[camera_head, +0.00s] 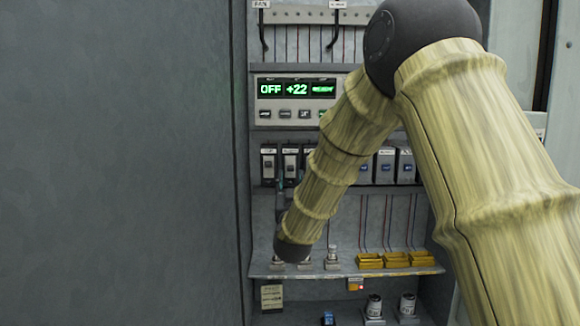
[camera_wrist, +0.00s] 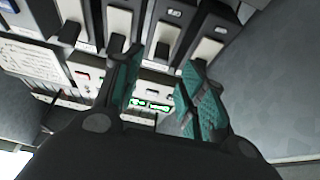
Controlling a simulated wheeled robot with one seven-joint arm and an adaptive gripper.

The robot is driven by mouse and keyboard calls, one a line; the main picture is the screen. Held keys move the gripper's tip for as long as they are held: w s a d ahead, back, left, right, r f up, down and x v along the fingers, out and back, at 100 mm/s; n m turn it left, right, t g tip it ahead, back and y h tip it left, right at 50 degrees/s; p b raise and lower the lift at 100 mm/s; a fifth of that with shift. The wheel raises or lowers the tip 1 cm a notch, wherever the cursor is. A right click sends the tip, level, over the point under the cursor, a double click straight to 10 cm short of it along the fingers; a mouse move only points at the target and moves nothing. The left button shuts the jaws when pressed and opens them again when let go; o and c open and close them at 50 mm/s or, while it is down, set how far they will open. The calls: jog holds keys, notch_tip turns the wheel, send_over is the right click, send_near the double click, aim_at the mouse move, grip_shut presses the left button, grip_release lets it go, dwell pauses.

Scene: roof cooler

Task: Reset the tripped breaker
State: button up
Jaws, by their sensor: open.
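A row of dark breakers with pale fronts (camera_head: 268,164) is mounted in the grey cabinet, below the display. One breaker's lever (camera_wrist: 165,33) shows between the fingertips; I cannot tell whether a finger touches a breaker. In the head view my gripper (camera_head: 284,186) is small and dark below the left breakers. My arm hides the middle of the row. Which breaker is tripped is unclear.
A display panel (camera_head: 296,89) reads OFF and +22 in green. Blue-marked modules (camera_head: 385,166) stand right of my arm. Yellow blocks (camera_head: 397,260) and small fittings (camera_head: 332,257) sit on the shelf below. A large grey panel (camera_head: 120,160) fills the left.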

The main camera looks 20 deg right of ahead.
aim_at(291, 170)
jog(key=shift+p+x, duration=1.05)
jog(key=shift+x, duration=1.45)
jog(key=shift+f, duration=0.1)
grip_shut()
